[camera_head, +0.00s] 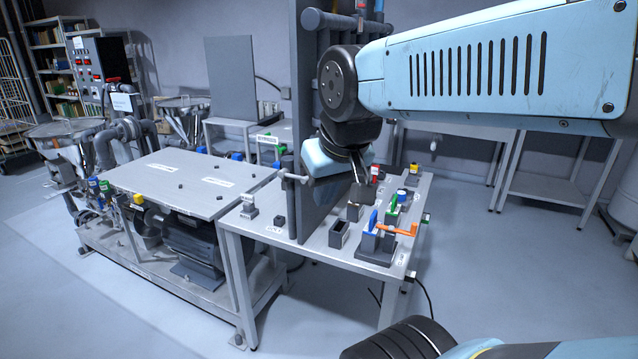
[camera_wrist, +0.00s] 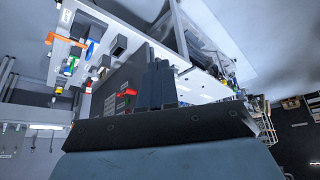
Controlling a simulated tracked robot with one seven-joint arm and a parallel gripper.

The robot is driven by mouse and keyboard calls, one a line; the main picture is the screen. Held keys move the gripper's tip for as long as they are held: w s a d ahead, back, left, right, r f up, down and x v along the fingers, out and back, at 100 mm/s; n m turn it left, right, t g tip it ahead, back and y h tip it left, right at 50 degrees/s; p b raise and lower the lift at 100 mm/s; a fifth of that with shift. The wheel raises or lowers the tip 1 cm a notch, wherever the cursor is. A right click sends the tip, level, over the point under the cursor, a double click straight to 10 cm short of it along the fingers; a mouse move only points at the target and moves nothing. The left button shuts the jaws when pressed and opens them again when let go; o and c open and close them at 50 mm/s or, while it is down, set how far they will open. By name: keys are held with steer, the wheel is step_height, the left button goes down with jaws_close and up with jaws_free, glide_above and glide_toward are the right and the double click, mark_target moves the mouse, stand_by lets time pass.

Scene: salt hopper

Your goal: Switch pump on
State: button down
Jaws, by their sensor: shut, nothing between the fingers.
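My gripper (camera_head: 362,192) is shut and empty, above the right-hand table beside the upright dark grey panel (camera_head: 318,150). In the wrist view its dark fingers (camera_wrist: 160,84) are together. I cannot make out which control is the pump switch. A black control box (camera_head: 92,65) with red parts stands at the far left, well away from my gripper. A pump and motor unit (camera_head: 190,245) sits under the left metal plate. In the wrist view a red handle (camera_wrist: 127,92) shows on a dark surface left of the fingers.
The right table (camera_head: 395,262) holds an orange handle (camera_head: 402,231), a blue lever (camera_head: 373,220), a green block (camera_head: 392,212) and open dark sockets (camera_head: 339,234). The left plate (camera_head: 180,180) is mostly clear. Shelves (camera_head: 52,60) stand at the back left. Free floor (camera_head: 500,280) lies to the right.

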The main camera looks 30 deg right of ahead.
steer(key=w+d+f+n+g+h, duration=0.3)
steer(key=w+d+f+g+h, duration=0.25)
steer(key=f+h, duration=0.2)
steer(key=w+d+f+n+g+h, duration=0.35)
steer(key=d+f+g+h, duration=0.3)
steer(key=f, duration=0.25)
steer(key=w+a+f+n+t+h, duration=0.2)
steer(key=w+f+n+t, duration=0.4)
steer(key=n+t, duration=0.3)
steer(key=w+a+f+n+t+h, duration=0.2)
steer(key=w+f+n+t+h, duration=0.1)
steer(key=w+f+n+t, duration=0.4)
steer(key=w+n+t, duration=0.1)
steer(key=n+t, duration=0.2)
steer(key=t, duration=0.2)
steer(key=shift+w+a+f+t+h, duration=0.2)
steer(key=shift+w+t+h, duration=0.1)
steer(key=shift+w+t, duration=0.1)
steer(key=x, duration=2)
